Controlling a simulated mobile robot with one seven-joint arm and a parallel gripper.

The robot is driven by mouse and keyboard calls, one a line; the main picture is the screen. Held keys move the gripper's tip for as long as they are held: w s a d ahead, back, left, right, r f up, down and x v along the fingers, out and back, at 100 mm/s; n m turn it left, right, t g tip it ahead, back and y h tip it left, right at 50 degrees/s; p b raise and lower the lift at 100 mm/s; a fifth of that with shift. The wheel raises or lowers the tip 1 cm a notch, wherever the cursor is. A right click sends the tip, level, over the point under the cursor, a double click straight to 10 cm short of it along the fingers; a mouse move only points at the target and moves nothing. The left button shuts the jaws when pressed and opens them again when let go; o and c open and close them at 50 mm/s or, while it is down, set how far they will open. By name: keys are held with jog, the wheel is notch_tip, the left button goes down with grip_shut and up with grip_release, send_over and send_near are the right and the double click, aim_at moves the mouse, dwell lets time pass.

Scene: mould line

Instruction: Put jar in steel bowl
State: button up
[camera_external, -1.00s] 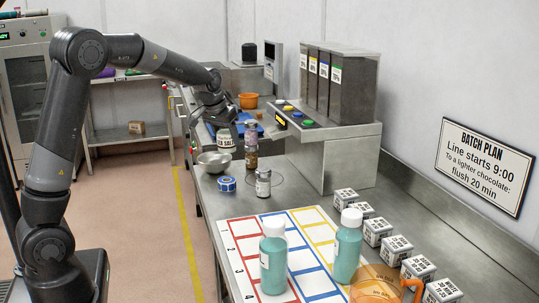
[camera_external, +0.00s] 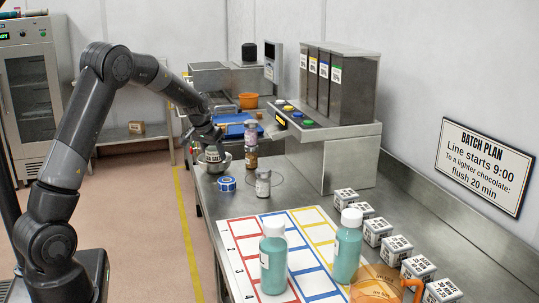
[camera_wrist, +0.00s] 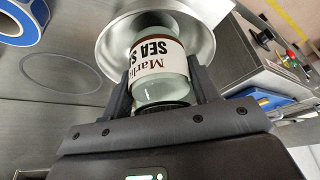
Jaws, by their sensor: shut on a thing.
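The jar (camera_wrist: 158,72) has a label reading "SEA S..." and clear glass sides. It shows between the two fingers of my gripper (camera_wrist: 160,85) in the wrist view, and my gripper is shut on it. In the external view the jar (camera_external: 212,155) is held under my gripper (camera_external: 211,146), at the steel bowl (camera_external: 224,164). In the wrist view the steel bowl (camera_wrist: 112,42) lies behind and around the jar's far end. The jar overlaps the bowl's opening; I cannot tell whether it touches the bowl's floor.
A blue tape roll (camera_external: 227,183) and a small labelled jar (camera_external: 263,183) stand near the bowl. Two stacked bottles (camera_external: 250,145) stand to its right. Teal bottles (camera_external: 273,258) stand on a coloured grid mat (camera_external: 239,246) in front.

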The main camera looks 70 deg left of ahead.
jog(key=shift+f, duration=0.55)
jog(key=shift+f, duration=0.1)
jog(key=o, duration=0.8)
jog(key=shift+o, duration=0.2)
jog(key=v, duration=1.2)
